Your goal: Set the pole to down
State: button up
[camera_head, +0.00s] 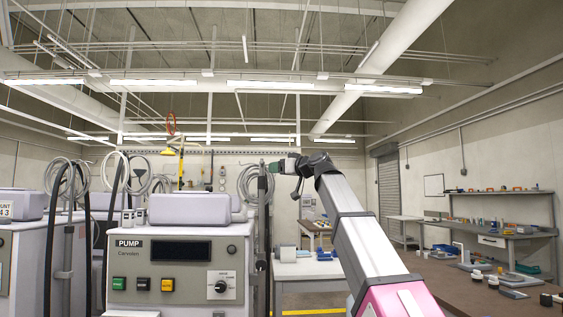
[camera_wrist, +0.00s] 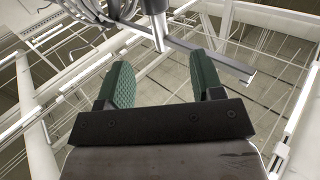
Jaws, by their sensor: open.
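A slim upright metal pole (camera_head: 262,205) stands just right of the pump machine (camera_head: 180,270) in the head view. In the wrist view a metal pole (camera_wrist: 158,32) with a dark collar and a crossbar shows at the top centre, beyond the fingertips. I cannot tell for certain that both views show the same pole. My gripper (camera_head: 272,167) has green pads and is raised beside the top of the pole. In the wrist view my gripper (camera_wrist: 162,80) is open, with nothing between its fingers. Whether a finger touches the pole cannot be told.
Coiled hoses (camera_head: 250,185) hang behind the pole. The pump machine has buttons and a dial (camera_head: 221,285) on its front. A white table (camera_head: 305,268) stands behind my arm. A workbench (camera_head: 480,285) with small items is at right.

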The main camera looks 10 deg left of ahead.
jog(key=shift+s+d+r, duration=0.1)
jog(key=shift+d+r, duration=0.05)
jog(key=shift+r, duration=0.65)
jog(key=shift+s+d+r, duration=0.1)
jog(key=shift+d+r, duration=0.05)
jog(key=shift+r, duration=0.6)
send_near(264, 183)
jog(key=x, duration=1.3)
jog(key=shift+w, duration=0.35)
jog(key=shift+c, duration=0.2)
